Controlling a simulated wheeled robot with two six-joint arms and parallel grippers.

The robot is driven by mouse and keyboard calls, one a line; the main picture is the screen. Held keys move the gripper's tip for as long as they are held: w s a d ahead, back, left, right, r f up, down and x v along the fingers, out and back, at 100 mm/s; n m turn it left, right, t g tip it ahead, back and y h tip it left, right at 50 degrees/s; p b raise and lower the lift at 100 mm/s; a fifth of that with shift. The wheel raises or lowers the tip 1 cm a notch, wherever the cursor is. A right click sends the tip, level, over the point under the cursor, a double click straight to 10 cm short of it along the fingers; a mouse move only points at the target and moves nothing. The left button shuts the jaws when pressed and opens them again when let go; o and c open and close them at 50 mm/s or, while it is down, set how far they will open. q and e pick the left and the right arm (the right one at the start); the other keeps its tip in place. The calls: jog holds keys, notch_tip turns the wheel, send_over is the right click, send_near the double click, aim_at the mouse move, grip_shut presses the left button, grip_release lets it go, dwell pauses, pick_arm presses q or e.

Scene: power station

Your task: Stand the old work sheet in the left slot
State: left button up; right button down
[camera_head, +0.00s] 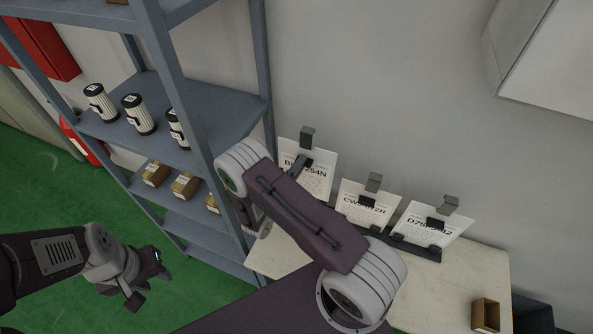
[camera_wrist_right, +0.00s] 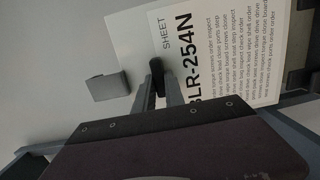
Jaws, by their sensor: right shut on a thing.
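The sheet marked BLR-254N (camera_head: 318,183) is upright at the left of a row of three sheets, a grey block (camera_head: 307,136) at its top. It also shows in the right wrist view (camera_wrist_right: 225,55). My right gripper (camera_wrist_right: 158,72) is shut on the sheet at a small black tab near its upper edge. My right arm hides the sheet's lower edge and the left slot, so I cannot tell whether it is seated. My left gripper (camera_head: 152,274) hangs low at the left, away from the sheets; its jaws are unclear.
A middle sheet (camera_head: 360,214) and right sheet (camera_head: 415,218) lean in the dark rack (camera_head: 418,249) on the pale table (camera_head: 420,290). A brown box (camera_head: 485,314) stands at the table's right. Grey shelving (camera_head: 214,112) with filters and small boxes stands close left of my right arm.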

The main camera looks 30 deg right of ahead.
jog(key=b, duration=0.3)
send_over(303, 176)
jog(key=v, duration=0.3)
notch_tip(303, 176, down, 4)
jog(key=shift+w+d+f+b, duration=0.1)
jog(key=shift+f+b, duration=2.4)
jog(key=shift+f, duration=0.5)
jog(key=c, duration=1.3)
grip_release()
